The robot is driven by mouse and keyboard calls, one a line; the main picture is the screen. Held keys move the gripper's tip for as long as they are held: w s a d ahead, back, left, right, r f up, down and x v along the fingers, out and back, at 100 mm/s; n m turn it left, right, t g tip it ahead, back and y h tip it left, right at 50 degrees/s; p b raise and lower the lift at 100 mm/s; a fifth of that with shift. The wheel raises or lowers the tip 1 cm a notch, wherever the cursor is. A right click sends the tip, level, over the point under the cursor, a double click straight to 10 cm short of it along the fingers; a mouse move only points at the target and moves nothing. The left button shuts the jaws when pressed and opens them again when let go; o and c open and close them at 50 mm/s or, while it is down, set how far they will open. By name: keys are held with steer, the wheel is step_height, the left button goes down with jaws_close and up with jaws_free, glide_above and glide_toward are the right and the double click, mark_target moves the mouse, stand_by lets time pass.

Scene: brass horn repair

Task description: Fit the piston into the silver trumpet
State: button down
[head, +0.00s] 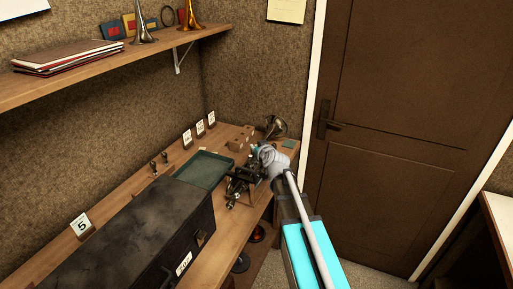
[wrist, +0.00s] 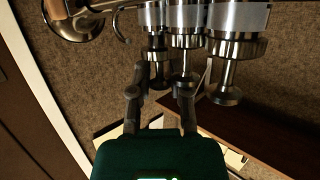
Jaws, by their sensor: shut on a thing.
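The silver trumpet fills the top of the wrist view, with its valve casings (wrist: 240,18) side by side and stems with round buttons pointing down the picture. My gripper (wrist: 160,103) has its fingers on either side of the leftmost stem, the piston (wrist: 157,82), and is shut on it. The piston lines up with the leftmost casing; how deep it sits inside cannot be told. In the head view my gripper (head: 238,188) is over the bench, right of the green tray. The trumpet's bell (head: 276,127) seems to show behind it; my arm hides much there.
A dark case (head: 130,240) fills the front of the bench (head: 228,232). The green tray (head: 222,158) lies beyond it. Two small upright pieces (head: 159,163), card stands (head: 200,128) and a wooden block (head: 238,144) stand along the back. A shelf (head: 95,72) hangs above; a door (head: 400,130) is right.

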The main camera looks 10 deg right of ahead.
steer(key=shift+f, duration=0.2)
steer(key=shift+c, duration=2.4)
jaws_free()
steer(key=shift+s, duration=0.1)
steer(key=shift+r, duration=0.2)
step_height(320, 180, up, 8)
steer(key=p, duration=0.8)
steer(key=shift+r, duration=0.15)
